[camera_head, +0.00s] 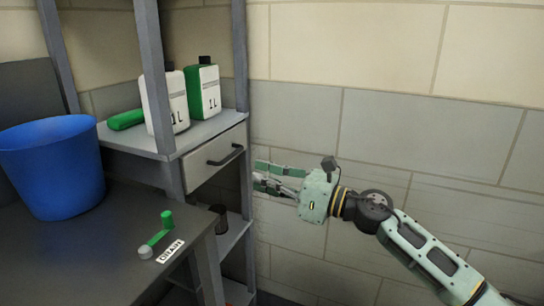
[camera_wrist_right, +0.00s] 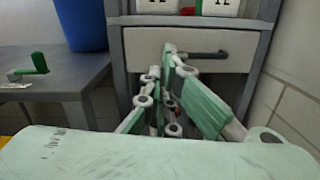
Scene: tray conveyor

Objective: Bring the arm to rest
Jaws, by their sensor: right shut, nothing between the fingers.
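My right gripper (camera_head: 258,174) is in front of the tiled wall, just right of the shelf unit's closed drawer (camera_head: 214,160) in the head view. In the right wrist view its fingers (camera_wrist_right: 170,55) come together at the tips and hold nothing. They overlap the drawer front in that picture; I cannot tell the exact gap. The drawer's dark handle (camera_head: 226,155) is free of the fingers in the head view. My right arm (camera_head: 420,245) reaches in from the lower right. My left gripper is not in view.
A blue bucket (camera_head: 52,165) stands on the dark table (camera_head: 110,255), near a green-handled valve (camera_head: 157,236) and a DRAIN label (camera_head: 170,251). Two 1L bottles (camera_head: 164,103) (camera_head: 204,90) and a green cylinder (camera_head: 126,119) are on the shelf. The wall (camera_head: 400,130) bounds the space behind my arm.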

